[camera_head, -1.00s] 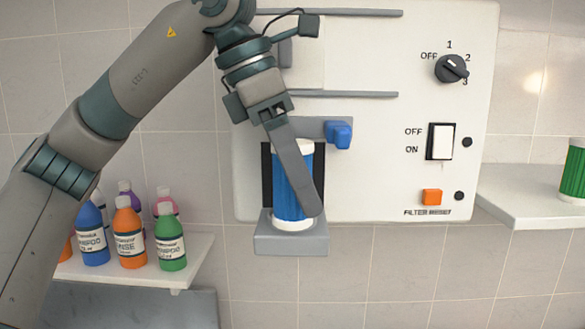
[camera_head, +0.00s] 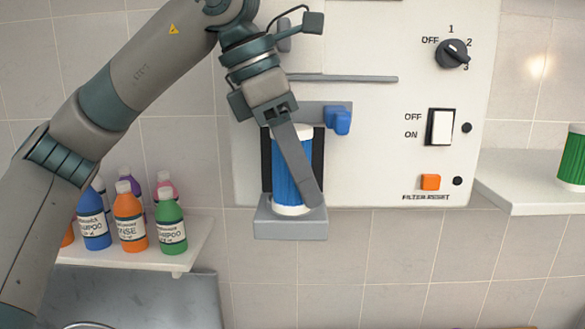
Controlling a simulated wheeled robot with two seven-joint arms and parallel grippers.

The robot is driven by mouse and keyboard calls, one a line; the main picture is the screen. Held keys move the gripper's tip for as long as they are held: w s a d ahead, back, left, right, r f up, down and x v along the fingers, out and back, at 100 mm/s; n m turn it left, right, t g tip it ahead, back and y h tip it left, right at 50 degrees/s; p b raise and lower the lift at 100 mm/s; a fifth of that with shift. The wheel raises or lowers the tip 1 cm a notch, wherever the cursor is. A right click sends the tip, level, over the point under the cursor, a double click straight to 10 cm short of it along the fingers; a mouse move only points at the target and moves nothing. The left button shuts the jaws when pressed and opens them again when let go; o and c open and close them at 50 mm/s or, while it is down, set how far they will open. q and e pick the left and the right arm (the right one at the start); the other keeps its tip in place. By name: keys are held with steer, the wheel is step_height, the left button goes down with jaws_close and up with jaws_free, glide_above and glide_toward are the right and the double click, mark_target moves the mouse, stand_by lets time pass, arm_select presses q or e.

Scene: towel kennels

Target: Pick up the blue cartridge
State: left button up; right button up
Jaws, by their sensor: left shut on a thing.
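The blue cartridge (camera_head: 283,180) is a ribbed blue cylinder with white ends. It stands upright on the grey holder (camera_head: 290,229) at the bottom of the white wall panel, in front of a dark recess. My left gripper (camera_head: 309,198) comes from the upper left, and its long grey finger lies slantwise across the front of the cartridge. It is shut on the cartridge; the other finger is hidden. My right gripper is not in view.
A blue latch (camera_head: 338,120) sits just right above the cartridge. The panel carries a dial (camera_head: 452,54), a rocker switch (camera_head: 440,127) and an orange button (camera_head: 430,182). Several bottles stand on the left shelf (camera_head: 150,256). A green cartridge (camera_head: 574,160) stands on the right shelf (camera_head: 525,190).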

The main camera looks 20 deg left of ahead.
arm_select(q)
steer(key=shift+r+b, duration=0.65)
steer(key=shift+b, duration=0.25)
steer(key=s+a+b, duration=0.3)
steer(key=s+a, duration=0.1)
steer(key=a, duration=0.4)
steer(key=s+a+b, duration=0.4)
steer(key=a, duration=0.4)
steer(key=shift+s+r, duration=0.1)
